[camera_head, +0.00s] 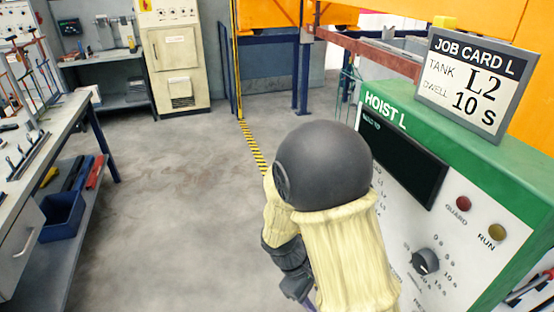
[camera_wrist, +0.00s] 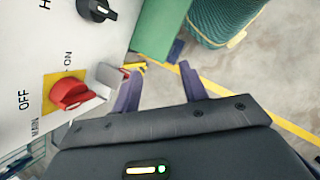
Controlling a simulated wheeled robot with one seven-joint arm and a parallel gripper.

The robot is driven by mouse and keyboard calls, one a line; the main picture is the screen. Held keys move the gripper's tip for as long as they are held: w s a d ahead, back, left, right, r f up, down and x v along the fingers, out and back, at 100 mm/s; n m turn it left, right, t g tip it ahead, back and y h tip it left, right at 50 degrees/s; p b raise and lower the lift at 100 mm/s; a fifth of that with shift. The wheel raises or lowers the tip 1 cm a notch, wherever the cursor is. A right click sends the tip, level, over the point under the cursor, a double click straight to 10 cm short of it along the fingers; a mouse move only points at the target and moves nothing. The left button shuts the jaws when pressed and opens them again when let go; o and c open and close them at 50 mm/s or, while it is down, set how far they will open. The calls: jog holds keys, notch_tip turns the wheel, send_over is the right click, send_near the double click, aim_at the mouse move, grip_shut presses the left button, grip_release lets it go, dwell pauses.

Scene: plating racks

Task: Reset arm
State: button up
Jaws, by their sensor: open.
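My gripper (camera_wrist: 160,80) is open in the wrist view, with its two purple fingers apart and nothing seen between them. It hangs beside the white front panel of the hoist cabinet (camera_wrist: 40,45), close to a red main switch (camera_wrist: 70,94) on a yellow plate marked ON and OFF. In the head view my arm, with its cream sleeve and dark round joint, stands bent in front of the HOIST L cabinet (camera_head: 480,150). Most of my gripper is hidden there behind the sleeve.
The job card (camera_head: 470,88) on the cabinet reads tank L2, dwell 10 s. A black dial (camera_head: 425,262), a red GUARD lamp (camera_head: 463,203) and a yellow RUN lamp (camera_head: 497,231) sit on the panel. A workbench (camera_head: 50,150) stands left; the floor between is clear.

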jog(key=s+d+r+m+t+y+p, duration=0.1)
jog(key=d+r+m+t+y, duration=0.3)
jog(key=r+m, duration=0.5)
jog(key=shift+s+d+r+m+y, duration=0.35)
jog(key=shift+d+m+y, duration=0.25)
jog(key=shift+d+m, duration=0.35)
jog(key=shift+d, duration=0.1)
jog(key=shift+c, duration=0.7)
